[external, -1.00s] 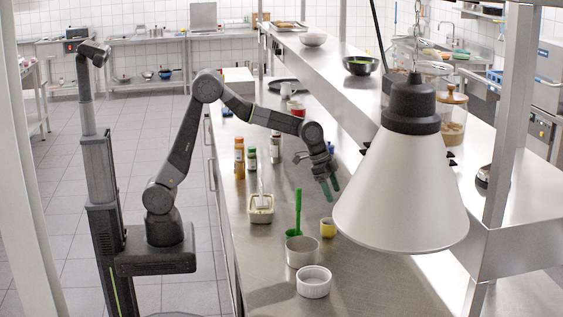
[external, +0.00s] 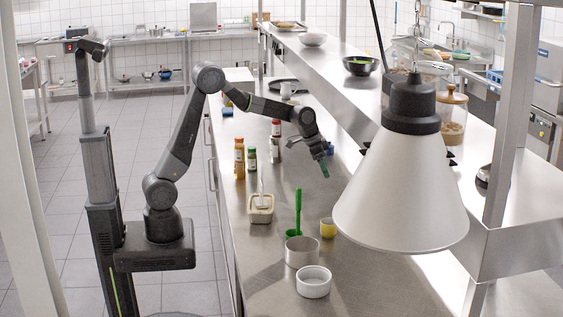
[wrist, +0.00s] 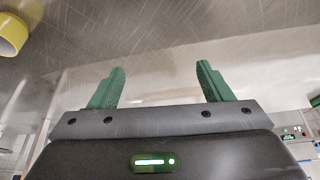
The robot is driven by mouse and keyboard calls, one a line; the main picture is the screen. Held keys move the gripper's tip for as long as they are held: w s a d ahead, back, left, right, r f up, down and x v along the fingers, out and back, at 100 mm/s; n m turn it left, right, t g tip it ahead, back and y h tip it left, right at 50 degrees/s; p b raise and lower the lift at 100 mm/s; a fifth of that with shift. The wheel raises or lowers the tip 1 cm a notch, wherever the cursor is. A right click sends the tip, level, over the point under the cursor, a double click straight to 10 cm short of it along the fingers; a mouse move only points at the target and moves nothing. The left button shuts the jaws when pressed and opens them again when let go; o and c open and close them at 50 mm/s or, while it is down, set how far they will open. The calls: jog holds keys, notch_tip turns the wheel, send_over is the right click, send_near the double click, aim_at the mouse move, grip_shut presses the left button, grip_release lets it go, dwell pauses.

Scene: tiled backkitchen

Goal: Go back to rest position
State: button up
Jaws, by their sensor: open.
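My gripper (external: 324,168) hangs above the steel counter (external: 262,285), its fingers pointing down. In the wrist view its two green fingers (wrist: 161,86) stand wide apart with nothing between them. A yellow cup (external: 327,228) stands on the counter below and in front of the gripper; part of it shows at the upper left of the wrist view (wrist: 12,34). My arm is raised and bent, reaching over the counter from the left.
A metal pot (external: 301,252), a white ramekin (external: 313,282), a green utensil (external: 298,212) and a square tub (external: 261,209) stand on the counter. Bottles (external: 239,158) stand further back. A large lamp (external: 400,190) hangs at right, beside the raised shelf (external: 330,55).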

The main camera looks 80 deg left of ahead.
jog(key=s+a+n+y+p, duration=0.1)
jog(key=s+a+n, duration=0.15)
jog(key=a, duration=0.85)
jog(key=s+a+n+y+p, duration=0.1)
jog(key=s+a+n, duration=0.15)
jog(key=a, duration=0.75)
jog(key=s+a+n+y, duration=0.1)
jog(key=s+a+n, duration=0.2)
jog(key=s+a, duration=0.4)
jog(key=s+a+n+g+y+p, duration=0.1)
jog(key=s+a+n, duration=0.2)
jog(key=s+a, duration=0.5)
jog(key=a, duration=0.8)
jog(key=shift+s+f, duration=0.15)
jog(key=shift+f, duration=0.15)
jog(key=shift+a, duration=0.1)
